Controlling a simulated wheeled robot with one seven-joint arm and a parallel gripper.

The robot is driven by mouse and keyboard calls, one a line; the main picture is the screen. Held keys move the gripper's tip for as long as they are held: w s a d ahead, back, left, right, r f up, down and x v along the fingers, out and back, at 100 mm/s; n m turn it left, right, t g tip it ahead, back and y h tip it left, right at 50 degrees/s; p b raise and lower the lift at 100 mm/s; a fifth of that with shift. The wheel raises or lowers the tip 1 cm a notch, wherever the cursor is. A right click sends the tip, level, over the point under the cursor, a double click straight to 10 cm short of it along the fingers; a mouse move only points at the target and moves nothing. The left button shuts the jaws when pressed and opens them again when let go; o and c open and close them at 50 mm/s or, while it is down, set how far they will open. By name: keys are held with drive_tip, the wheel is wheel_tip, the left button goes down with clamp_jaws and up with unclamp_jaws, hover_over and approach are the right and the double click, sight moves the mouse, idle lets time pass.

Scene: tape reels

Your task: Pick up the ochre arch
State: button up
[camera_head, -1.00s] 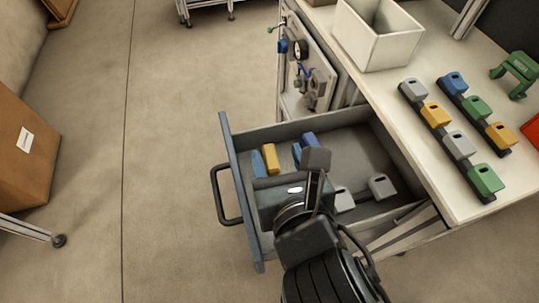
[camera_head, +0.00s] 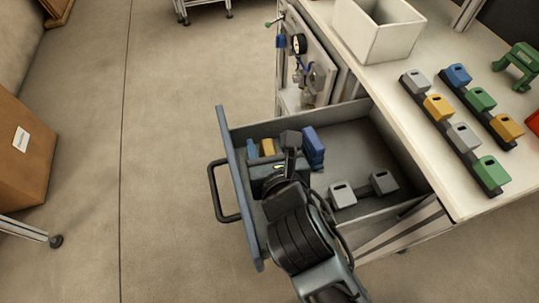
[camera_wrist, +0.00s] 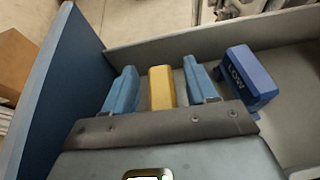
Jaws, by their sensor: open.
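The ochre arch (camera_wrist: 161,88) lies in the open drawer, near its front panel. In the head view, the ochre arch (camera_head: 267,147) shows just past my wrist, which hides part of it. My gripper (camera_wrist: 159,68) is open, with one light blue finger on each side of the ochre arch. Narrow gaps show between the arch and both fingers. The arch's near end is hidden behind the gripper's grey body. I cannot tell how deep the fingers reach beside it.
A dark blue arch marked LOW (camera_wrist: 250,77) stands close to the right finger. The drawer's blue front panel (camera_wrist: 62,75) rises at the left. The worktop (camera_head: 415,140) holds racks of coloured arches and a white bin (camera_head: 375,40).

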drive_tip(key=shift+w, duration=0.1)
drive_tip(key=shift+c, duration=0.2)
clamp_jaws()
idle(0.4)
